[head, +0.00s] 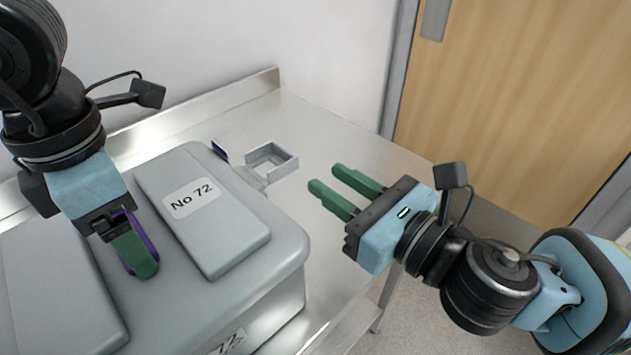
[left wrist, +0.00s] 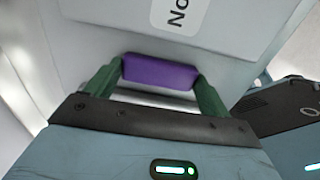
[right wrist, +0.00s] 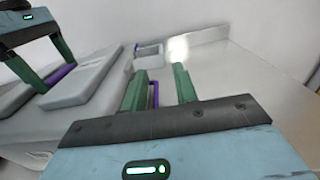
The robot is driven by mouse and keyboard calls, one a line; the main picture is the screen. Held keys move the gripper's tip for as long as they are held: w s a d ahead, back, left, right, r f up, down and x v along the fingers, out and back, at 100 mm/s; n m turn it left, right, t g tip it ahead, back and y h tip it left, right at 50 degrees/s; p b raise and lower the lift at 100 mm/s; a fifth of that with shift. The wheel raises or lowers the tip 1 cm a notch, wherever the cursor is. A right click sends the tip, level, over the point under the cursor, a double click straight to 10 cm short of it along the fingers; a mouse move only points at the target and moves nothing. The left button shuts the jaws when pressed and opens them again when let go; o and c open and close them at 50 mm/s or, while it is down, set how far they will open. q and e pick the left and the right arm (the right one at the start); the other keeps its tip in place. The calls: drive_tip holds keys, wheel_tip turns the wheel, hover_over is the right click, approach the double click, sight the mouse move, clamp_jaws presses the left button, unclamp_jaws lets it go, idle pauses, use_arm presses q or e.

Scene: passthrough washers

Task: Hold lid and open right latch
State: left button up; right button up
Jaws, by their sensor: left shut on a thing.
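The grey lid (head: 285,225) of the box has a raised panel labelled No 72 and a purple handle (left wrist: 160,72). My left gripper (head: 142,262) is shut on this handle, with one green finger at each end in the left wrist view. The lid sits on the box, apparently closed. My right gripper (head: 330,177) is open and empty, to the right of the box and apart from it. A thin purple piece (right wrist: 155,95), perhaps the right latch, shows between its fingers in the right wrist view. In the head view that latch is hidden.
A small grey open tray (head: 271,163) stands behind the box on the metal table (head: 330,135). A small dark blue item (head: 220,151) is at the lid's far corner. Another grey panel (head: 55,290) lies left of the handle. The table right of the box is clear.

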idle(0.4)
use_arm(q)
drive_tip(key=o, duration=1.5)
drive_tip(key=shift+c, duration=0.2)
drive_tip(key=shift+r+p, duration=1.4)
drive_tip(key=shift+r, duration=2.1)
use_arm(e)
drive_tip(key=shift+n, duration=0.3)
drive_tip(key=shift+s+r, duration=0.2)
drive_tip(key=shift+r, duration=2.4)
